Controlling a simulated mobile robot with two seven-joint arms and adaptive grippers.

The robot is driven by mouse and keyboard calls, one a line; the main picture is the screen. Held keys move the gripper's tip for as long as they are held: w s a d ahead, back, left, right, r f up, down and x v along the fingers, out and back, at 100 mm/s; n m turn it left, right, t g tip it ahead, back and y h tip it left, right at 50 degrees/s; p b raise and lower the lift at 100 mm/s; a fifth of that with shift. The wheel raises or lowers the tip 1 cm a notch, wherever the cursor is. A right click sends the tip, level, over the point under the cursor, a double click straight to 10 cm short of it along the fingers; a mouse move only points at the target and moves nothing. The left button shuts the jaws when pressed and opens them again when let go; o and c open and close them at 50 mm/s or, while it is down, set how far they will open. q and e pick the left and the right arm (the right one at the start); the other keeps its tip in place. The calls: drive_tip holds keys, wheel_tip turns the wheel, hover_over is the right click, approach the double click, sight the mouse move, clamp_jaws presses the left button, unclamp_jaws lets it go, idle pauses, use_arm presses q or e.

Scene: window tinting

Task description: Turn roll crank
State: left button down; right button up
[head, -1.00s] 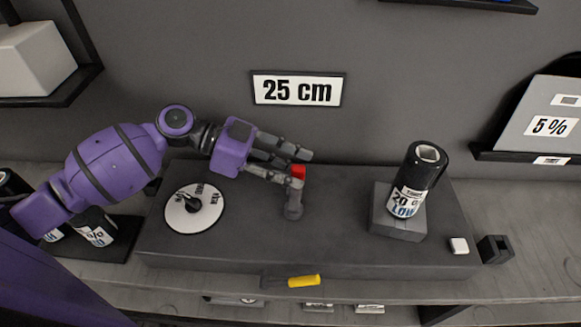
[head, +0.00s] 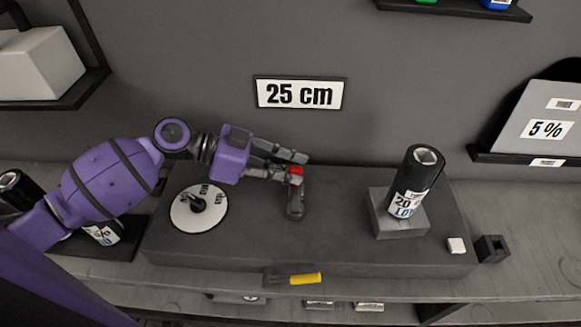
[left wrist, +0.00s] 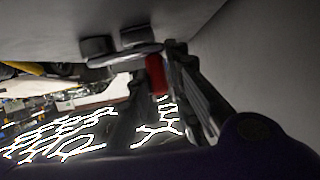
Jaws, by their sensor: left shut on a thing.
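The roll crank (head: 296,204) is a dark grey arm with a red handle (head: 296,172), standing on the dark block on the counter. My left gripper (head: 296,165) reaches in from the left and is shut on the red handle, one finger on each side. In the left wrist view the red handle (left wrist: 156,76) shows between the dark fingers. A white dial with black lettering (head: 185,217) lies on the block left of the crank. A film roll marked 20 (head: 413,178) stands tilted on a grey stand at the right. My right gripper is not seen.
A sign reading 25 cm (head: 299,94) hangs on the wall behind. A yellow-handled tool (head: 305,279) lies at the block's front edge. A white cube (head: 456,246) and a small black holder (head: 492,249) sit at the right. The block between crank and roll is clear.

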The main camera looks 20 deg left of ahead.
use_arm(q)
drive_tip(key=shift+s+d+f, duration=0.1)
drive_tip(key=shift+s, duration=0.1)
drive_tip(key=c, duration=1.8)
unclamp_jaws()
drive_tip(key=shift+o, duration=0.6)
drive_tip(key=v, duration=1.2)
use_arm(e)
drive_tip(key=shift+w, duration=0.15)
